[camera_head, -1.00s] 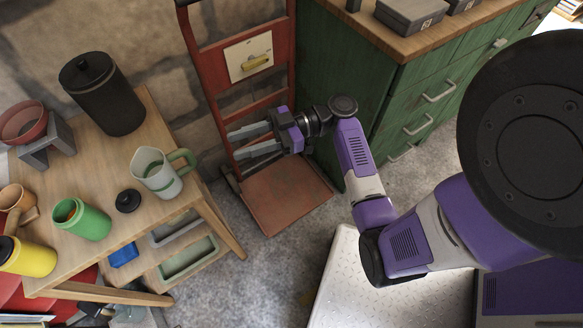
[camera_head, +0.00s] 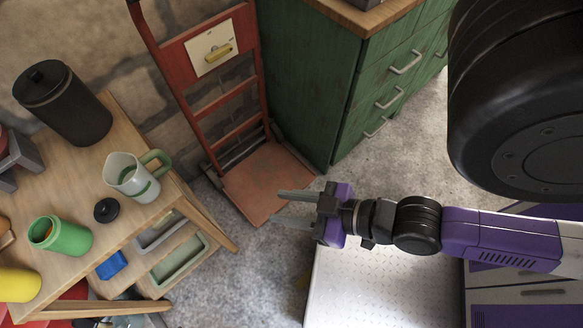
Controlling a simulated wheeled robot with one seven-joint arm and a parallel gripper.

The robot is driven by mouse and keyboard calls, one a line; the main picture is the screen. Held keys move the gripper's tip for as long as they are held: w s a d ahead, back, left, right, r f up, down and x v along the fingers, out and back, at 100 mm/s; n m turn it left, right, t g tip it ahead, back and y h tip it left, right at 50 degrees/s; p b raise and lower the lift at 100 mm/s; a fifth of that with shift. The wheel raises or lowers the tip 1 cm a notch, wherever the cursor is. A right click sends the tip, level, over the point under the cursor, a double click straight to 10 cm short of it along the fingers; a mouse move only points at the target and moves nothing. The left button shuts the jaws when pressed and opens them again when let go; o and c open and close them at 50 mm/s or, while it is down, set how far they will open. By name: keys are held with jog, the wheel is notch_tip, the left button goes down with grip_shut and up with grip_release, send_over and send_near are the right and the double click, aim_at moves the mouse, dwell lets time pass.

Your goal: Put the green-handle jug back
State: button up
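The green-handle jug (camera_head: 132,178) is a pale, clear jug with a green handle on its right side. It stands upright on the wooden table (camera_head: 75,265), near the table's right edge. My gripper (camera_head: 278,208) is to the right of the jug and well apart from it, over the floor in front of the red hand truck. Its two grey fingers point left toward the table and are spread apart with nothing between them.
A black lid (camera_head: 107,210), a green cup (camera_head: 62,236), a yellow container (camera_head: 18,284) and a black canister (camera_head: 65,105) stand around the jug. Trays (camera_head: 180,262) sit below the tabletop. A red hand truck (camera_head: 265,178) and green cabinet (camera_head: 300,75) stand behind.

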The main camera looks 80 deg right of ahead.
notch_tip(320, 180, up, 7)
jog(key=s+a+n+t+y, duration=0.1)
jog(key=a+t, duration=0.1)
jog(key=shift+s+r, duration=0.15)
jog(key=shift+s, duration=0.05)
jog(key=shift+r, duration=0.1)
